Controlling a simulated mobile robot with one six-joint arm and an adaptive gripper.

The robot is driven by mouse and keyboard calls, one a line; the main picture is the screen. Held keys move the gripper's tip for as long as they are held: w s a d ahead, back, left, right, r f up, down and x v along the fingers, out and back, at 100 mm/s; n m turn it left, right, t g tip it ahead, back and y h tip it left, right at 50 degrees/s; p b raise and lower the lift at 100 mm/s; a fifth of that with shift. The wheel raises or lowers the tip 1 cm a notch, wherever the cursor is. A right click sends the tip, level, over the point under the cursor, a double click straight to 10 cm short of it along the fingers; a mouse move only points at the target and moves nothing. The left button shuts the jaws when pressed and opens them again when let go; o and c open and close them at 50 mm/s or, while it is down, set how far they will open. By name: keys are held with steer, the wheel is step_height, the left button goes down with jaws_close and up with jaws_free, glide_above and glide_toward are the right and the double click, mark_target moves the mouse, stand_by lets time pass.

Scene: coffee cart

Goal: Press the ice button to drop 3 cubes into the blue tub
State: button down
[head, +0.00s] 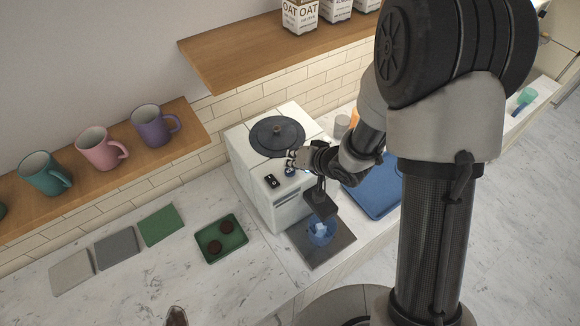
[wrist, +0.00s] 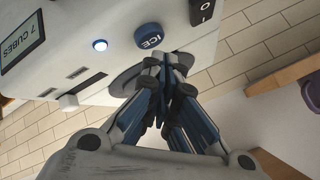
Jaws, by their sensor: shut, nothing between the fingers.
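The white ice machine (head: 268,198) stands on the counter. Its round blue button marked ICE (wrist: 149,36) shows in the wrist view, with a small lit light (wrist: 100,45) beside it. A display (wrist: 20,42) there reads "7 CUBES". My gripper (wrist: 166,62) is shut and empty, its fingertips close beside the ICE button; I cannot tell whether they touch it. In the head view my gripper (head: 293,160) is over the machine's front top edge. The blue tub (head: 322,234) sits on a dark tray in front of the machine, with pale pieces in it that I cannot count.
A black rocker switch (head: 271,181) is on the machine. A green tray (head: 222,240) with dark round items lies to the left. A blue tray (head: 370,195) lies to the right, partly behind my arm. Shelves with mugs (head: 102,148) and cartons (head: 300,15) hang above.

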stand_by(0.3)
step_height(320, 180, up, 5)
steer(key=p, duration=0.5)
steer(key=shift+r, duration=0.1)
stand_by(0.6)
steer(key=shift+w+d+b, duration=0.1)
steer(key=shift+d+b, duration=0.1)
steer(key=shift+b, duration=0.1)
steer(key=s+d+h+b, duration=0.5)
steer(key=d+h+b, duration=0.1)
steer(key=d+b, duration=0.8)
steer(key=s+f+g+b, duration=0.1)
steer(key=s+f+b, duration=0.2)
steer(key=s+b, duration=0.4)
steer(key=s+f+n+g+b, duration=0.1)
steer(key=s+f+b, duration=0.3)
steer(key=s+b, duration=0.4)
steer(key=s, duration=0.6)
steer(key=shift+s+a, duration=0.2)
steer(key=shift+a, duration=0.2)
